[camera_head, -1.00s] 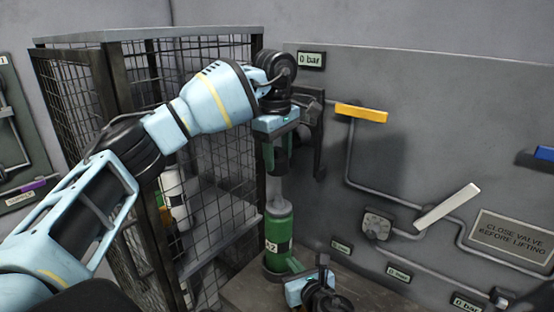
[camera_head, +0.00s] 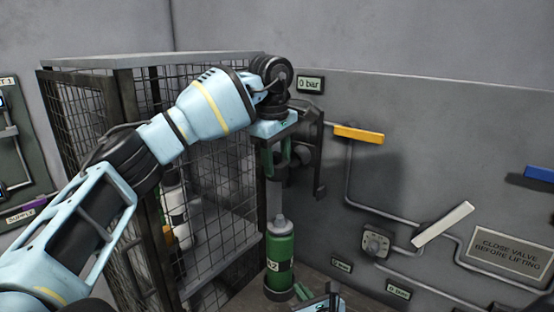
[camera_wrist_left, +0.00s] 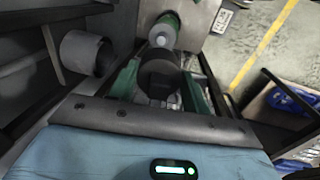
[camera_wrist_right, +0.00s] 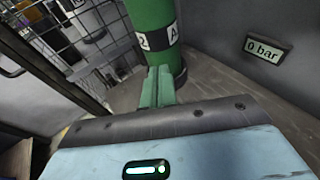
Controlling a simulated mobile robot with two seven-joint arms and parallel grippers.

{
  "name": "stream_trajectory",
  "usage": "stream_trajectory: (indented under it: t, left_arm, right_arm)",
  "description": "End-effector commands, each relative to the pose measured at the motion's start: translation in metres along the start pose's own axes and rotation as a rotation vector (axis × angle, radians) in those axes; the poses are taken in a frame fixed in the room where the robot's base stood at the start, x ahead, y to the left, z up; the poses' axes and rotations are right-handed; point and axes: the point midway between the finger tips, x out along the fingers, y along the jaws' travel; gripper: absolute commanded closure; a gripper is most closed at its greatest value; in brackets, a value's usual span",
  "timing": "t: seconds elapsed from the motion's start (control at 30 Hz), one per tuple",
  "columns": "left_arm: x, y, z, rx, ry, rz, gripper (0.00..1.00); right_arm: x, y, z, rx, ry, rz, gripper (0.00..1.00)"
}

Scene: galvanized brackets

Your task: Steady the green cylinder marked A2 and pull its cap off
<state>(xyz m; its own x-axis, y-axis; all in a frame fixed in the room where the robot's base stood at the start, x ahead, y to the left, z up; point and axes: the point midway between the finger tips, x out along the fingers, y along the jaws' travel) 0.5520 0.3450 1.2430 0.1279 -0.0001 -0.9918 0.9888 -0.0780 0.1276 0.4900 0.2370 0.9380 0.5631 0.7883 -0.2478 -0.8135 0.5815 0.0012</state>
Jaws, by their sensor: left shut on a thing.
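The green cylinder A2 (camera_head: 280,262) stands upright at the foot of the wall beside the mesh cage, its grey neck (camera_head: 279,223) bare. In the left wrist view it (camera_wrist_left: 172,22) shows beyond the dark cap (camera_wrist_left: 160,75). My left gripper (camera_head: 279,168) is shut on the cap and holds it above the cylinder with a clear gap. My right gripper (camera_wrist_right: 157,88) has its fingers together, low in front of the cylinder, with nothing visible between them. I cannot tell if they touch it. In the head view only its top shows at the bottom edge.
The mesh cage (camera_head: 205,190) stands close left of the cylinder, with a white container (camera_head: 176,210) inside. The wall panel (camera_head: 440,130) carries pipes, an orange handle (camera_head: 358,134), a white lever (camera_head: 443,223) and a warning plate (camera_head: 508,251). A bracket (camera_head: 318,150) sits right beside my left gripper.

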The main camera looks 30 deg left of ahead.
Motion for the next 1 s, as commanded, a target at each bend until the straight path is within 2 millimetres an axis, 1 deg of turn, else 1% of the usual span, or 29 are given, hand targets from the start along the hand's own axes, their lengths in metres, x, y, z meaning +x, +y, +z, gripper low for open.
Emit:
stream_trajectory:
  t: [0.17,0.37,0.9,1.0]
  left_arm:
    - [0.001,0.0,0.0,0.0,0.0,-0.001,0.74]
    - [0.004,0.001,0.0,0.0,-0.001,-0.005,0.74]
    - [0.001,0.0,0.0,0.0,0.0,-0.001,0.74]
    - [0.001,0.0,0.0,0.0,0.0,-0.001,0.74]
  right_arm:
    - [-0.005,-0.001,0.0,-0.002,-0.001,-0.001,1.0]
    - [-0.022,-0.001,0.0,-0.001,0.0,0.001,1.0]
    - [-0.094,-0.001,0.0,0.0,0.0,0.0,1.0]
    - [-0.105,-0.001,0.0,0.0,0.0,0.0,1.0]
